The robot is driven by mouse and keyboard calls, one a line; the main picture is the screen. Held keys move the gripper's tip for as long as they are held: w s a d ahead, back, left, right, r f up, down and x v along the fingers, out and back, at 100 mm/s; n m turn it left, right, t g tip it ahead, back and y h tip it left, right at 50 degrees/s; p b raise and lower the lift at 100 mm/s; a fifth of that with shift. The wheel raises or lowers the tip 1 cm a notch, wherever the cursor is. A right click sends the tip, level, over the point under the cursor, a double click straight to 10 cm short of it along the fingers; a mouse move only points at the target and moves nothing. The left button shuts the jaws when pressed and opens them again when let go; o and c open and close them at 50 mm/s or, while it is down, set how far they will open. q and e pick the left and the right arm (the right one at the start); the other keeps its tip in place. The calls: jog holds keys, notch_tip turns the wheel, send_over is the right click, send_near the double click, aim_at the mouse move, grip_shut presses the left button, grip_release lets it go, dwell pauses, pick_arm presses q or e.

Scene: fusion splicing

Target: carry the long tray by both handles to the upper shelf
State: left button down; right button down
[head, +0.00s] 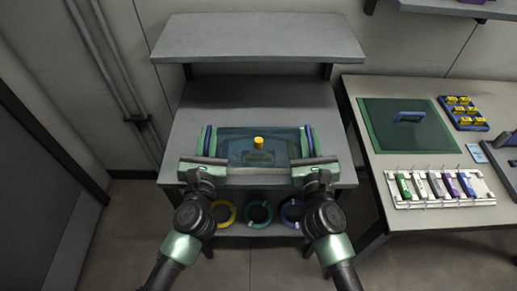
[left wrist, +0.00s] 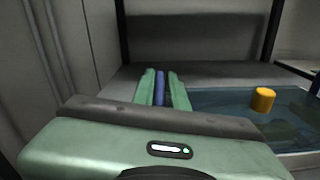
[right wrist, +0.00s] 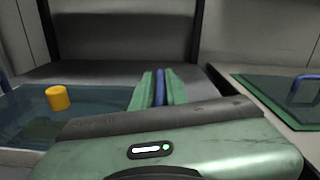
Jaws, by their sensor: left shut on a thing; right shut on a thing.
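The long tray (head: 233,148) is a dark, see-through blue-grey tray with a blue handle at each end, over the lower shelf in the head view. A yellow cylinder (head: 258,142) stands upright on it; it also shows in the left wrist view (left wrist: 263,99) and the right wrist view (right wrist: 57,98). My left gripper (head: 207,141) is shut on the left handle (left wrist: 159,88). My right gripper (head: 308,142) is shut on the right handle (right wrist: 160,87). The upper shelf (head: 245,38) is bare grey, above and behind the tray. I cannot tell whether the tray touches the surface below.
The lower shelf (head: 260,95) is clear behind the tray. A wall stands behind the shelves.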

pick_arm(q)
jog(key=shift+r, duration=0.15)
pick_arm(e)
jog(key=shift+r, duration=0.1)
